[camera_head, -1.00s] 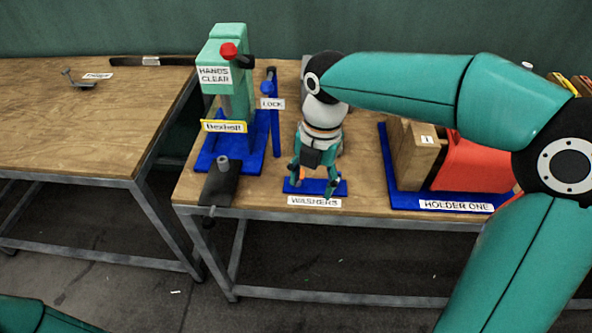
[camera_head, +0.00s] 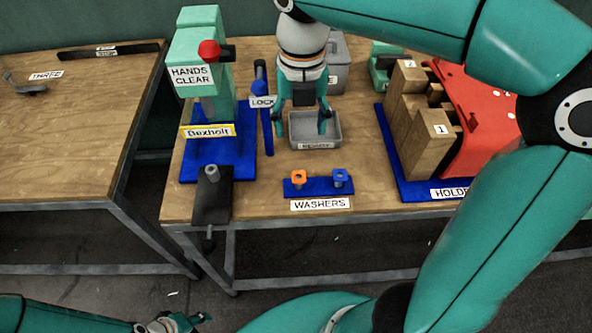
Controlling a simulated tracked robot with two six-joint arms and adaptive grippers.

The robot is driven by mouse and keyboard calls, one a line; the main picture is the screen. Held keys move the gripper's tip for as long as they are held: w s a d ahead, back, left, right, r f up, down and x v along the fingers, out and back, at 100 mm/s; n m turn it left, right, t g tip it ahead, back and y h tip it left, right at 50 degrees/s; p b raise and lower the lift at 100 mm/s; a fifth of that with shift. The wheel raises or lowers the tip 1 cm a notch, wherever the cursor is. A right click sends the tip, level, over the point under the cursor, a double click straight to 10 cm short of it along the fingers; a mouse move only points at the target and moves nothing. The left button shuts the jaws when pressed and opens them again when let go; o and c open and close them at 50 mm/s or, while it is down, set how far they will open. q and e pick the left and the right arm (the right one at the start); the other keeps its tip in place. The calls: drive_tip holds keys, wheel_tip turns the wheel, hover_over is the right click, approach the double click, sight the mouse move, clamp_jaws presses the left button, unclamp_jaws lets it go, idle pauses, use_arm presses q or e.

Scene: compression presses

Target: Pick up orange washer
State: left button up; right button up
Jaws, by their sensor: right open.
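The orange washer (camera_head: 299,176) sits on the left part of the small blue washer stand (camera_head: 319,187), above the WASHERS label. A blue washer (camera_head: 340,176) sits beside it on the right. My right gripper (camera_head: 301,125) is open, pointing down, behind the stand and apart from the orange washer. Its fingers overlap a grey tray (camera_head: 316,143) in the picture, and I see nothing held between them. My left gripper (camera_head: 180,323) is small at the bottom left edge, far from the washers; its finger opening is unclear.
A green press (camera_head: 205,60) with a red knob stands on a blue base at left, a blue lock post (camera_head: 265,110) beside it. Wooden blocks (camera_head: 420,135) and a red holder (camera_head: 485,115) stand at right. Bare table lies around the washer stand.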

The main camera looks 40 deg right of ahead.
hover_over(299, 178)
drive_tip(key=f, duration=0.9)
drive_tip(key=shift+d+b, duration=0.3)
drive_tip(key=shift+d, duration=0.05)
drive_tip(key=shift+a+f, duration=0.2)
drive_tip(key=shift+f, duration=1.2)
drive_tip(key=shift+a+f, duration=0.15)
drive_tip(key=shift+f, duration=1.2)
drive_tip(key=shift+f, duration=0.25)
drive_tip(key=c, duration=0.8)
